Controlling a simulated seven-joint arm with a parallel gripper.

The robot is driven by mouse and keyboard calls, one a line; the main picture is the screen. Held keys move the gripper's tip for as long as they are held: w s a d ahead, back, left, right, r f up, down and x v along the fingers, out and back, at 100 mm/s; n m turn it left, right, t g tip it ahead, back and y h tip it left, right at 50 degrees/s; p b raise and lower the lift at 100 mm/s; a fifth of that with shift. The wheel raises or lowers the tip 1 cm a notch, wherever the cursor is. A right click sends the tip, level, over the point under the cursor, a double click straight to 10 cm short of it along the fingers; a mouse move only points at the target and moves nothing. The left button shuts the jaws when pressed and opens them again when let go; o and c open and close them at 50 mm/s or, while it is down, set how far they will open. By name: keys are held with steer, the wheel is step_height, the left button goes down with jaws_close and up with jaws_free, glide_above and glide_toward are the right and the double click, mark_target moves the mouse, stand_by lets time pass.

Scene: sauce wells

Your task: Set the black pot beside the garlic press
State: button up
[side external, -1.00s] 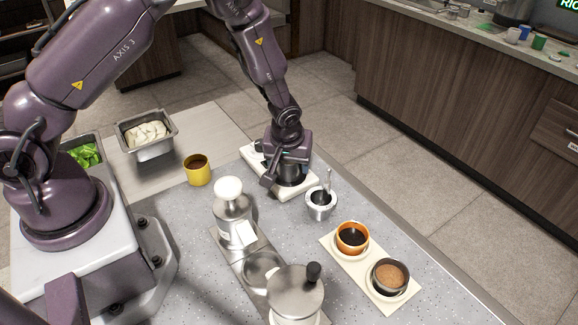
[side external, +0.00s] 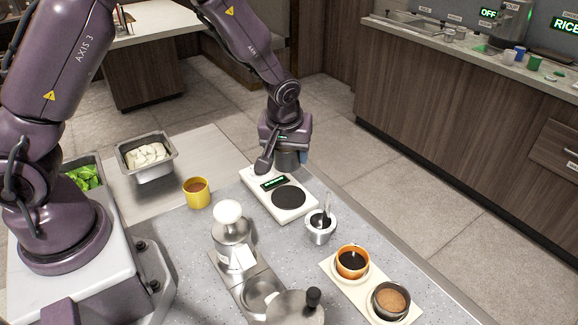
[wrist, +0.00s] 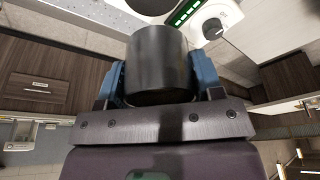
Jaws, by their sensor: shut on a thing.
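The black pot (wrist: 158,58) is a dark, smooth cylinder between the blue fingers of my gripper (wrist: 160,82) in the wrist view. My gripper is shut on it. In the side external view, the pot (side external: 288,160) hangs under my gripper (side external: 285,150), above and beyond the far end of a white scale (side external: 300,208). The pot's upper part is hidden by the gripper there. I cannot clearly make out a garlic press in either view.
The scale's dark round plate (side external: 288,197) is bare. A steel cup with a utensil (side external: 320,228) stands close to its right. A yellow mug (side external: 197,193) is to its left. A knobbed steel vessel (side external: 232,240) and a cream tray (side external: 335,275) with two cups are nearer.

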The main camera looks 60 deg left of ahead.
steer(key=s+a+f+n+g+y, duration=0.1)
steer(key=s+a+f+n+g, duration=0.15)
steer(key=s+n, duration=0.7)
steer(key=n+g+h, duration=0.2)
steer(key=n+g, duration=0.1)
steer(key=n, duration=1)
glide_above(208, 226)
step_height(208, 226, down, 2)
steer(key=shift+t, duration=0.25)
steer(key=shift+w+d+f, duration=0.1)
steer(key=shift+w+f, duration=0.1)
steer(key=shift+f, duration=1.4)
steer(key=shift+w+d+f, duration=0.1)
steer(key=shift+w+f, duration=0.1)
steer(key=shift+f, duration=1.35)
steer(key=shift+f, duration=0.45)
steer(key=o, duration=1.1)
steer(key=shift+c, duration=0.2)
step_height(208, 226, up, 8)
